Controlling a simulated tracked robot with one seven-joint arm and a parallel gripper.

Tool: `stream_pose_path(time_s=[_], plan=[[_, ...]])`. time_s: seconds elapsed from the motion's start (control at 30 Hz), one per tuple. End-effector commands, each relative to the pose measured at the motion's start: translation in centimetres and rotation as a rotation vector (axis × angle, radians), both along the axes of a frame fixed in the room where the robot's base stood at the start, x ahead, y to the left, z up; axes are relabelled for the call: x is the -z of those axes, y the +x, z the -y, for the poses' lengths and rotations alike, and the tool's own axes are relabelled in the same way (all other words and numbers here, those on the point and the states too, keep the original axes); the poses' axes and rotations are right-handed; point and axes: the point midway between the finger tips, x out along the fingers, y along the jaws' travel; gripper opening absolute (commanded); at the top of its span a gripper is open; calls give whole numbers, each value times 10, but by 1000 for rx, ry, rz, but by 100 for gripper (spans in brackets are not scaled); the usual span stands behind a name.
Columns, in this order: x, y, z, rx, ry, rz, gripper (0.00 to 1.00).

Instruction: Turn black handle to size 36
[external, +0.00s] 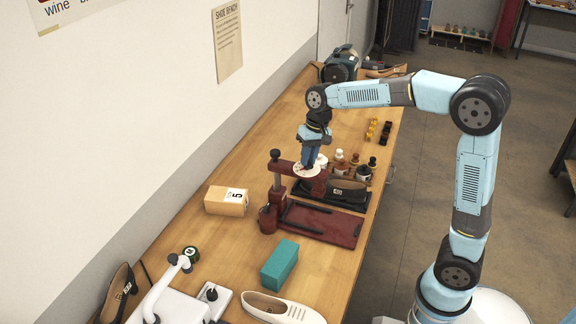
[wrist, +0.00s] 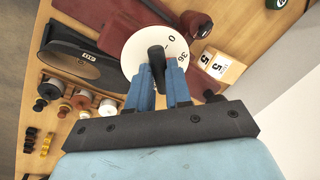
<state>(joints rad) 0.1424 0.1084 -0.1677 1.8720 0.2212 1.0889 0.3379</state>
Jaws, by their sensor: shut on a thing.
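The black handle (wrist: 156,55) stands on a round white dial (wrist: 131,49), between the blue fingers of my gripper (wrist: 158,78). My gripper is shut on the handle. The dial's visible marks are a 0 and a 36, both right of the handle in the wrist view. Which mark the handle points to I cannot tell. In the external view, my gripper (external: 310,160) points down onto the dial (external: 305,173), which sits on the arm of a dark red shoe press (external: 280,190). The handle is hidden there by my gripper.
A black shoe (external: 349,188) lies beside the dial, with several small bottles (external: 362,174) behind it. A cardboard box (external: 227,201), a teal block (external: 280,264) and a pale shoe (external: 283,308) lie nearer. Bare bench (external: 240,250) shows between them.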

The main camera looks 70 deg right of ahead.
Motion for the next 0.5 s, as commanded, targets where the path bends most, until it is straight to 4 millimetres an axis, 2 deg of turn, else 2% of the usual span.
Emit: stream_pose_path(time_s=[0.5], plan=[[0, 0, 0, 45, 0, -1, 0]])
